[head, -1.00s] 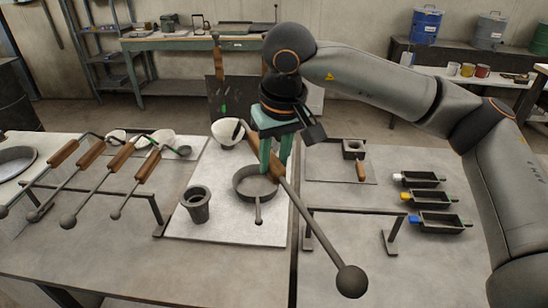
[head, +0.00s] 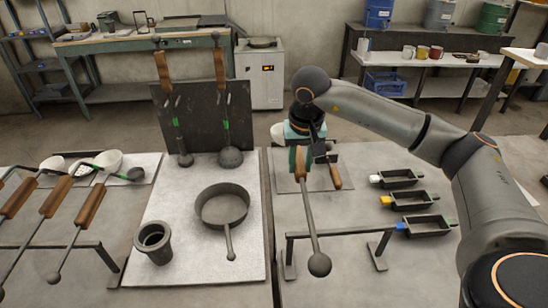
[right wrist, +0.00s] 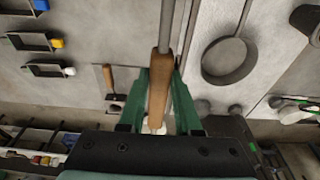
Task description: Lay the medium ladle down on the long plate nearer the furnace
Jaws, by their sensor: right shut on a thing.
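My right gripper (head: 299,158) is shut on the wooden handle of a ladle (head: 309,215). It holds the ladle above the right half of the table. The dark shaft points toward the front and ends in a round ball-like head (head: 319,264). The shaft crosses over a black rail (head: 345,233); I cannot tell whether it touches it. In the right wrist view the green fingers sit on both sides of the wooden handle (right wrist: 160,75). Several similar ladles (head: 52,197) lean on a rack at the left. My left gripper is not in view.
A pale slab (head: 200,268) holds a pan (head: 222,205) and a dark cup (head: 153,242). Two ladles (head: 230,157) with green bands stand against a dark board (head: 200,105). Black molds (head: 410,200) lie at the right. Bare table lies in front of the rail.

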